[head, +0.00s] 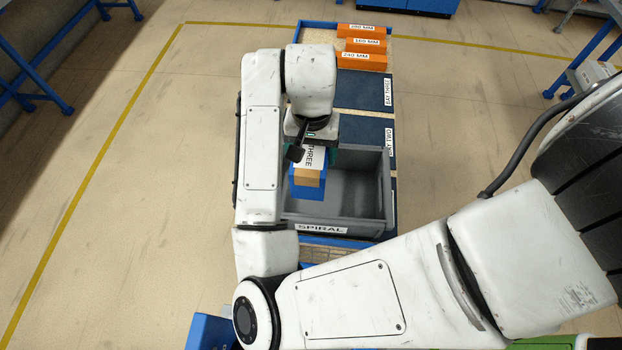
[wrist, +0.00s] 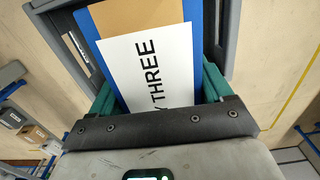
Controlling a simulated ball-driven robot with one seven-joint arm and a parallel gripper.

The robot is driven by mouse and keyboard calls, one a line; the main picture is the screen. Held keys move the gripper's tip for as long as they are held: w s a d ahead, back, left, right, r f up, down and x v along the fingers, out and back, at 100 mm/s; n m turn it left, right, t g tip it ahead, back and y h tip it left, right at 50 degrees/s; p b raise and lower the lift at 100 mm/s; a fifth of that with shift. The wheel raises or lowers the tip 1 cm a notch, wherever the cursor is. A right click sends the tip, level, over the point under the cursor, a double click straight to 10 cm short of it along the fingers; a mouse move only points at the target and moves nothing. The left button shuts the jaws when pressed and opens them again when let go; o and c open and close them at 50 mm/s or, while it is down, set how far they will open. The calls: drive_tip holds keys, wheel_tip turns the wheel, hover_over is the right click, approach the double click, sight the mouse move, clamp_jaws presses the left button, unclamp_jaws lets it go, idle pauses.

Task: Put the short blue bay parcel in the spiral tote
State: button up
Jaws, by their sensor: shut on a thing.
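The short blue bay parcel (head: 306,192) has a tan strip and a white label reading "THREE". My gripper (head: 318,156) is shut on it, with a green finger on each side in the wrist view (wrist: 160,90). The parcel also fills the middle of the wrist view (wrist: 196,30). The grey spiral tote (head: 378,225) has a "SPIRAL" label on its near wall. The parcel is over the tote's left part in the head view; whether it touches the floor or wall I cannot tell. My arm hides the tote's left side.
Dark blue bay pads marked bay three (head: 360,90) and bay two (head: 352,128) lie beyond the tote. Several orange blocks (head: 362,60) with millimetre labels sit at the far end. The tote's right part is empty.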

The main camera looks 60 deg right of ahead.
wheel_tip(320, 180, down, 14)
drive_tip(key=b, duration=0.9)
drive_tip(key=shift+r, duration=0.15)
drive_tip(key=o, duration=0.9)
wheel_tip(320, 180, up, 12)
drive_tip(key=p, duration=0.9)
drive_tip(key=shift+s, duration=0.1)
